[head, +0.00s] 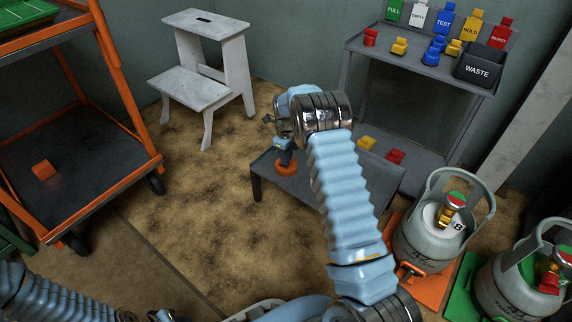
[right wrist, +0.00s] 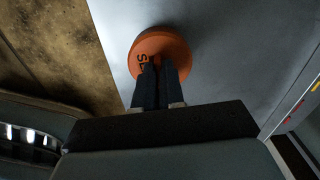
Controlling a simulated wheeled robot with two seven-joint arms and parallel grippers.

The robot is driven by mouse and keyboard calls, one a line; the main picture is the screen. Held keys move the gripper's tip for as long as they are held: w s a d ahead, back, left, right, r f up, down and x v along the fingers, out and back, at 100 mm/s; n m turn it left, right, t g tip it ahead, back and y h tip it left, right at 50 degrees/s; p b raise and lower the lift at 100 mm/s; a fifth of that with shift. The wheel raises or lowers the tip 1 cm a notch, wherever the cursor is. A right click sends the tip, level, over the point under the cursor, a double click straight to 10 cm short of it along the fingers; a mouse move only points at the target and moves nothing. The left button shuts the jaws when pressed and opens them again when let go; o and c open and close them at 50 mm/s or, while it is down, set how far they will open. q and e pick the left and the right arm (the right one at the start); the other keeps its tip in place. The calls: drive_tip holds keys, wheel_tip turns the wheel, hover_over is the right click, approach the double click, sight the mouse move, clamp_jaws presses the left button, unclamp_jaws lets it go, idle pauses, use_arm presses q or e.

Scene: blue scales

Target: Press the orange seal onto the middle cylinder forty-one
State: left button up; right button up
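The orange seal (head: 286,169) is a round disc at the low grey table, near its left end. In the right wrist view the seal (right wrist: 160,42) shows dark lettering, partly hidden by the fingers. My right gripper (head: 285,158) reaches down over it, its two dark fingers (right wrist: 158,72) close together at the disc and apparently shut on it. A grey gas cylinder (head: 425,243) with a brass valve stands at right; another cylinder (head: 505,292) is cut off at the corner. I cannot read forty-one on either. Only parts of my left arm show at the bottom left.
The low table (head: 262,182) is partly hidden by my right arm. Behind it stands a grey shelf (head: 420,70) with coloured seals and a waste bin (head: 478,68). An orange cart (head: 85,180) and a white step stool (head: 190,85) are at left. The floor between is clear.

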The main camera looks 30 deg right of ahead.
clamp_jaws()
drive_tip(key=shift+r, duration=0.15)
drive_tip(key=shift+r+p, duration=1.5)
drive_tip(key=shift+r, duration=0.4)
